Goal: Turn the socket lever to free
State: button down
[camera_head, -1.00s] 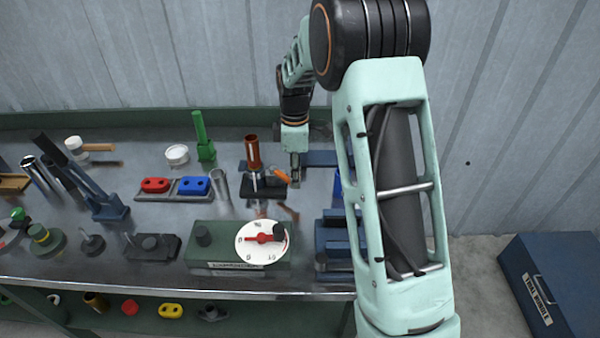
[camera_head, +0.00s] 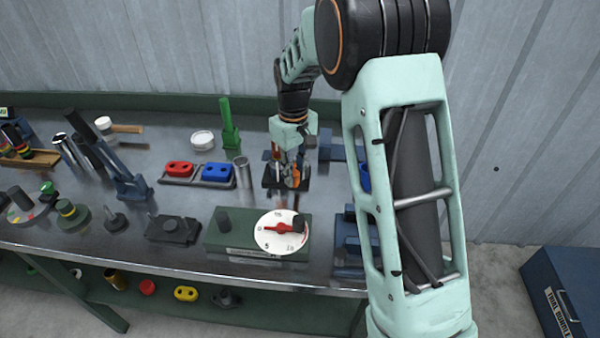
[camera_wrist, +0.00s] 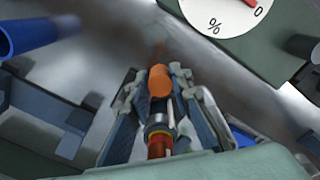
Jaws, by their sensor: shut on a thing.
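The socket is a black base (camera_head: 270,184) on the bench, left of my arm, with a copper-coloured tube standing in it. In the head view my gripper (camera_head: 294,170) covers most of the tube and lever. In the wrist view the lever's round orange handle end (camera_wrist: 160,80) lies between the two fingers of my gripper (camera_wrist: 155,92), which is shut on it. A metal collar and the copper tube (camera_wrist: 160,147) show below the handle. The lever's exact angle and any free marking cannot be made out.
A green box with a white dial (camera_head: 280,231) stands in front of the socket. A metal cylinder (camera_head: 242,172) and a tray with red and blue blocks (camera_head: 198,182) are on the left. Blue fixtures (camera_head: 350,243) stand to the right, near my arm.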

jog(key=shift+a+r+m, duration=0.1)
jog(key=shift+a+m, duration=0.2)
jog(key=c, duration=1.7)
grip_release()
jog(key=shift+c, duration=0.2)
notch_tip(320, 180, up, 12)
